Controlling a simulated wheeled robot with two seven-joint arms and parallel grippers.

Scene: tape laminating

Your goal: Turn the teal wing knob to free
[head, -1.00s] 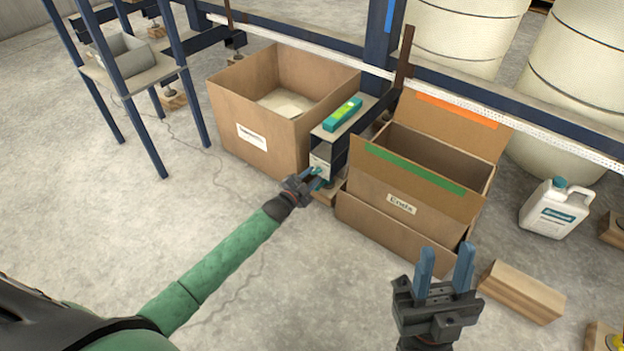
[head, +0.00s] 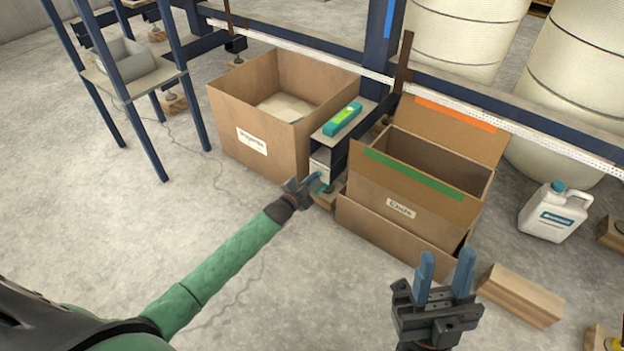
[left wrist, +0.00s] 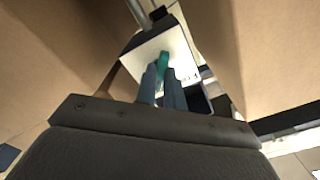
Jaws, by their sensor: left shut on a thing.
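The teal wing knob (left wrist: 163,61) sits on the pale front plate (left wrist: 152,50) of a small unit between two cardboard boxes. My left gripper (left wrist: 163,76) is shut on the knob, its blue fingers on either side of it. In the head view my left gripper (head: 316,183) reaches the front of the unit (head: 319,163), and its fingers largely hide the knob. The knob's exact angle is hard to read. My right gripper (head: 445,275) is open and empty, pointing up at the lower right.
An open cardboard box (head: 226,104) stands left of the unit and the box labelled "Ends" (head: 390,213) stands right. A teal device (head: 342,119) lies on the shelf above. A white jug (head: 553,213) and wooden block (head: 521,296) are at right. Floor in front is clear.

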